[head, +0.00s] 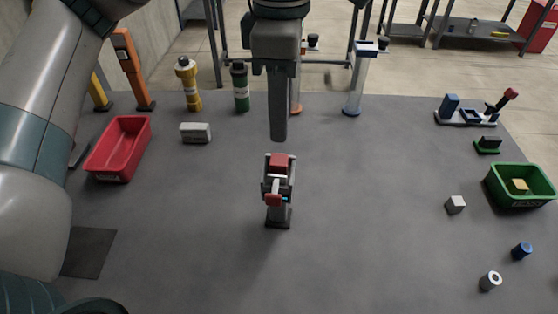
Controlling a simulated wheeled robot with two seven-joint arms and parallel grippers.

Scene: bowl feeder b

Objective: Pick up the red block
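The red block (279,160) sits at the top of a small grey fixture with a dark base (278,224), in the middle of the table. A red-ended handle (273,200) is on the near side of the fixture. My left gripper (278,138) hangs pointing down from the top of the head view. Its tip appears just above and behind the red block in the picture, with a narrow gap between them. I see it edge-on, so one finger may hide the other and its opening does not show. My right gripper is not in view.
A red bin (119,148) and a grey-white block (195,132) are at the left. A green bin (521,187), a pale cube (455,204), a blue piece (521,251) and a white cylinder (490,281) are at the right. Posts line the back. The table around the fixture is clear.

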